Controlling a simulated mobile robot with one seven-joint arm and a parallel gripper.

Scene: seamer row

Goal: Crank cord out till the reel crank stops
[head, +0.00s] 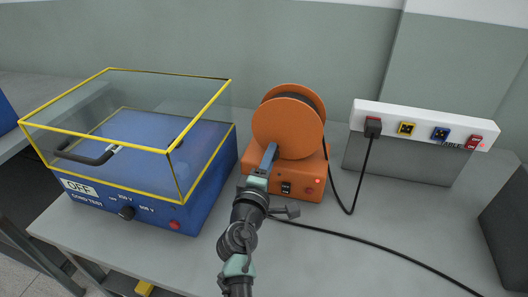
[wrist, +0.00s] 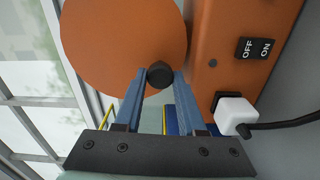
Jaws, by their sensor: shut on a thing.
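An orange cord reel (head: 288,128) stands on an orange base box (head: 296,184) on the bench, with dark cord wound behind its front disc. In the wrist view the reel disc (wrist: 110,40) fills the upper left. My gripper (wrist: 160,78) is shut on the black crank knob (wrist: 160,75) near the disc's lower edge. In the head view my gripper (head: 270,152) reaches the reel's lower left, and the knob is hidden behind it. A black cord (head: 360,178) hangs from a plug in the white socket strip (head: 420,124) down to the bench.
A blue test box (head: 150,205) with a clear yellow-edged lid stands close to the left of my arm. The reel base carries an on/off switch (wrist: 257,48) and a white plug (wrist: 236,114) with a cord. Another cord (head: 385,245) crosses the bench at right. The front right bench is otherwise clear.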

